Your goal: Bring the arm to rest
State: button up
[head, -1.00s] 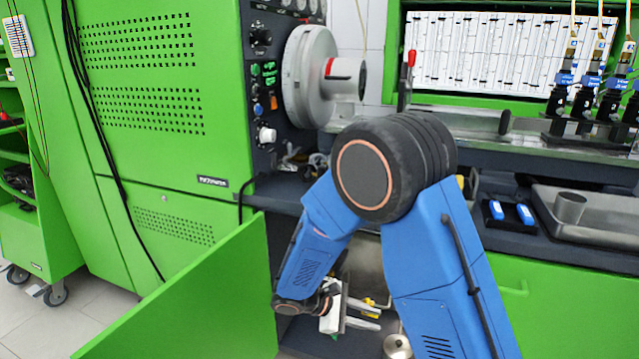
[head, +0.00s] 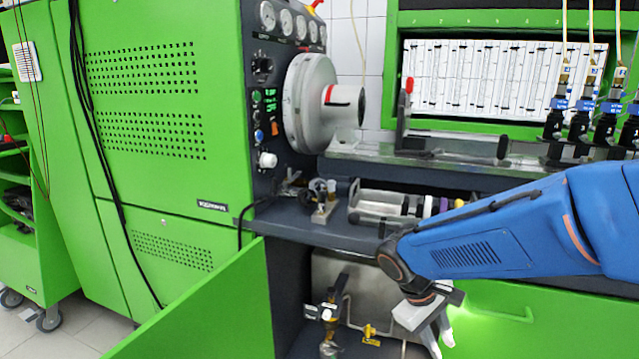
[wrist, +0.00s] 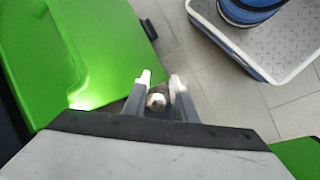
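My blue arm (head: 480,250) reaches in from the right edge of the head view, in front of the bench. My gripper (head: 438,342) hangs at its end, pointing down, in front of the lower cabinet and beside a green front panel (head: 505,325). In the wrist view the two fingers of my gripper (wrist: 162,80) stand apart. A small pale round thing (wrist: 156,101) shows between them; it seems to lie beyond the fingers, but I cannot tell its distance. I see nothing clearly held.
A green door (head: 200,310) stands open at the lower left. Brass and yellow fittings (head: 370,332) are in the lower cabinet. A large grey disc (head: 308,103) juts out above the bench shelf. The wrist view shows tiled floor (wrist: 215,90) and a blue-edged platform (wrist: 262,45).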

jog(key=s+d+r+m+t+y, duration=0.1)
jog(key=s+r+m+t+y, duration=0.1)
jog(key=s, duration=0.4)
jog(key=s+d+r+m+t+y, duration=0.1)
jog(key=s+r+m+t+y, duration=0.2)
jog(key=s+r, duration=0.3)
jog(key=shift+s+d+m, duration=0.4)
jog(key=shift+s+m, duration=0.05)
jog(key=shift+m, duration=0.05)
dwell(0.5)
